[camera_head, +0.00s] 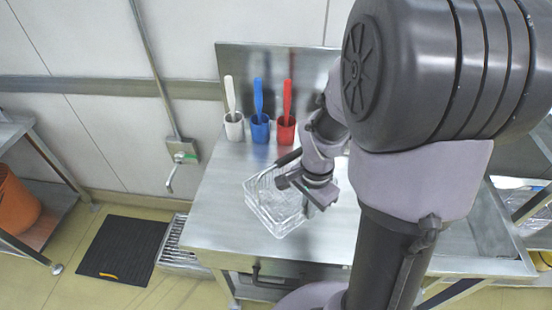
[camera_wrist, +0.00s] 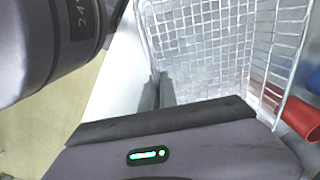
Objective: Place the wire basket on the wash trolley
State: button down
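The wire basket (camera_head: 270,208) is an open, pale wire-mesh box on or just above the left part of the steel table (camera_head: 225,205). It fills much of the wrist view (camera_wrist: 205,45). My gripper (camera_head: 286,183) is at the basket's right side in the head view. In the wrist view, its two dark fingers (camera_wrist: 159,90) are close together at the basket's near wall, apparently pinching it. My arm hides part of the table. I cannot tell which steel unit is the wash trolley.
A black mat (camera_head: 122,248) lies on the floor at left. A shelf unit with an orange bin (camera_head: 15,203) stands far left.

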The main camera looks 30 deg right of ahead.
jog(key=shift+w+f, duration=0.25)
jog(key=shift+w, duration=0.15)
jog(key=shift+f+b, duration=0.85)
jog(key=shift+f, duration=0.7)
jog(key=shift+f, duration=0.15)
jog(key=c, duration=1.6)
grip_release()
jog(key=shift+c, duration=0.2)
